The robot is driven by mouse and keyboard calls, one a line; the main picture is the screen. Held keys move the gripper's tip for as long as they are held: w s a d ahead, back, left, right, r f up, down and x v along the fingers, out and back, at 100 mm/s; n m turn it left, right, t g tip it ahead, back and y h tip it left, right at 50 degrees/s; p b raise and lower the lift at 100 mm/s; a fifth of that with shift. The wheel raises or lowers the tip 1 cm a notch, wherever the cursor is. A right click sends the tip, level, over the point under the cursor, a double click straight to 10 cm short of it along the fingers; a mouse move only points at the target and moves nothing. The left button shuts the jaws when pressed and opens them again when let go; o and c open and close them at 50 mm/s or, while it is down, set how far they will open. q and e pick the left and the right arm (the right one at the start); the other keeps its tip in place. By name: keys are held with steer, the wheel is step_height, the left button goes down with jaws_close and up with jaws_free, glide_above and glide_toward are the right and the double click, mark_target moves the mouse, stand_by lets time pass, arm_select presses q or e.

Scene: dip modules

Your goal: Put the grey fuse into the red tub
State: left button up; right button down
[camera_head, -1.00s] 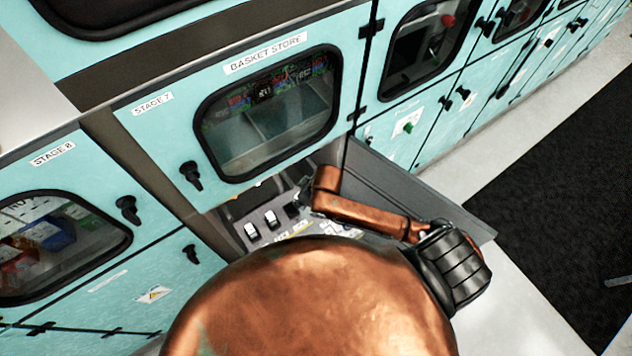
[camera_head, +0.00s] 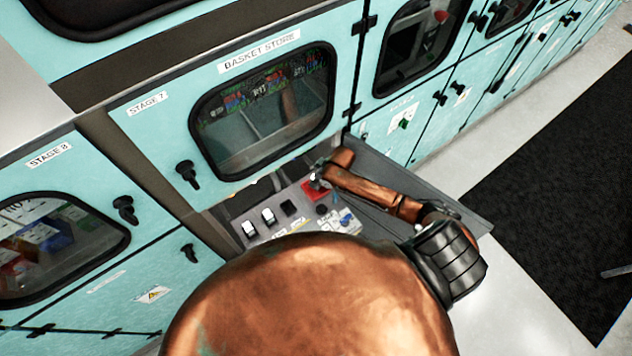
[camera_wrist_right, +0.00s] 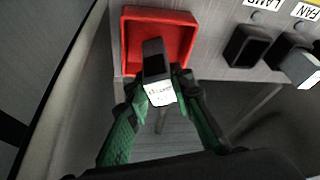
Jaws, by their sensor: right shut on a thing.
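The red tub (camera_wrist_right: 185,40) is an open square box at the top of the right wrist view; it also shows as a small red patch in the head view (camera_head: 322,193). My right gripper (camera_wrist_right: 158,94), with green fingers, is shut on the grey fuse (camera_wrist_right: 153,62), a dark block with a white label. The fuse's far end overlaps the tub opening in the wrist view; I cannot tell how high it is above the tub. In the head view my right gripper (camera_head: 317,180) is small and at the tub. My left gripper is not in view.
The panel holds a dark socket (camera_wrist_right: 246,47) and another fuse (camera_wrist_right: 300,68) right of the tub in the wrist view. In the head view white modules (camera_head: 268,216) and a black one (camera_head: 289,207) stand left of the tub. The cabinet door (camera_head: 262,110) rises behind.

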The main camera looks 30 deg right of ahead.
steer(key=shift+f, duration=0.85)
steer(key=shift+f, duration=0.15)
steer(key=c, duration=1.7)
jaws_free()
steer(key=v, duration=1.2)
steer(key=shift+p, duration=0.3)
